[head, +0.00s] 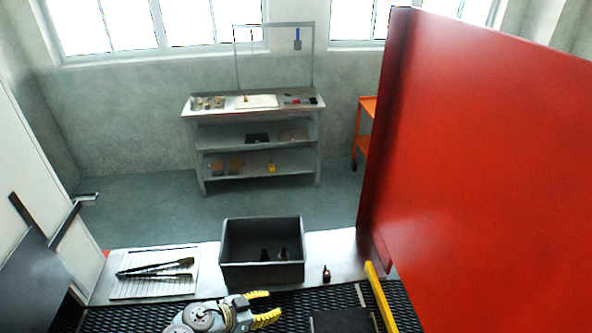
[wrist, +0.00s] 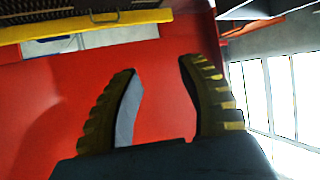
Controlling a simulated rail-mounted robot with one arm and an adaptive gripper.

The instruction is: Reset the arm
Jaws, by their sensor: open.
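My gripper (head: 265,307) is at the bottom of the head view, above the black mesh belt and in front of the grey bin. Its yellow ribbed fingers are apart. In the wrist view my gripper (wrist: 162,100) shows two spread fingers with nothing between them. Behind the fingers in that view is a large red surface. Most of my arm is out of the head view.
A grey bin (head: 262,273) with small dark items stands on a metal ledge. Left of it, black tongs (head: 155,268) lie on a white rack (head: 130,288). A small dark red bottle (head: 326,274) stands right. A red panel (head: 480,150) fills the right side. The mesh belt (head: 130,320) runs in front.

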